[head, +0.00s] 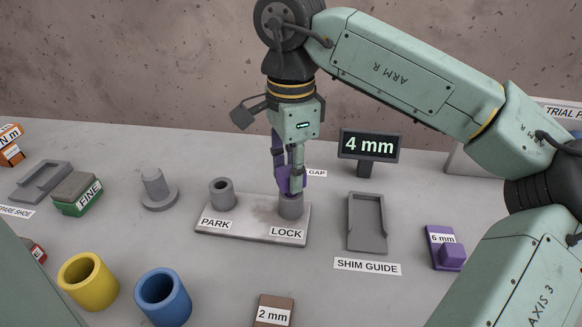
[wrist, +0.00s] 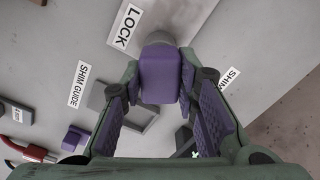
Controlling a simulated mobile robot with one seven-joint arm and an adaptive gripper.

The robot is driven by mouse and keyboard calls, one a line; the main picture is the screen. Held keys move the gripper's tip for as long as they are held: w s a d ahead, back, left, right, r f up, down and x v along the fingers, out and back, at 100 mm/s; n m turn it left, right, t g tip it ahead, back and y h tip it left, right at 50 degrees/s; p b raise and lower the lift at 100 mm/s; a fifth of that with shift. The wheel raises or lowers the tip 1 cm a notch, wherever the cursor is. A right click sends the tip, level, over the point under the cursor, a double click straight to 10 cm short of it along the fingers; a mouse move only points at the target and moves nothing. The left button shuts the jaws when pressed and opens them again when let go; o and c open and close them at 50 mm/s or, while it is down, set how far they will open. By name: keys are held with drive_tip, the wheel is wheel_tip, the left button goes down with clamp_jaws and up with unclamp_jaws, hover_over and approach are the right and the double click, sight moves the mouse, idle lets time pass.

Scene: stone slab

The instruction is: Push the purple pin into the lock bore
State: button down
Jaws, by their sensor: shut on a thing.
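The purple pin shows its blocky head (wrist: 160,74) between my fingers in the wrist view. My gripper (head: 290,186) points down and is shut on the pin, right above the grey LOCK bore (head: 291,208). In the head view the fingers, which have purple pads, mostly hide the pin. The grey LOCK post shows just beyond the pin head in the wrist view (wrist: 165,40). How deep the pin sits in the bore cannot be told. The grey base plate (head: 250,226) carries the LOCK post and the empty PARK post (head: 221,193).
A shim guide (head: 367,225) and a purple 6 mm block (head: 443,248) lie to the right. A grey flanged peg (head: 157,188) stands left of the plate. Yellow (head: 88,282) and blue (head: 162,297) cups stand front left. A 4 mm display (head: 370,145) stands behind.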

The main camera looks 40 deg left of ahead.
drive_tip(key=shift+f+b, duration=0.55)
drive_tip(key=shift+f, duration=0.25)
drive_tip(key=c, duration=1.2)
unclamp_jaws()
wheel_tip(320, 180, up, 12)
drive_tip(key=shift+r, duration=0.1)
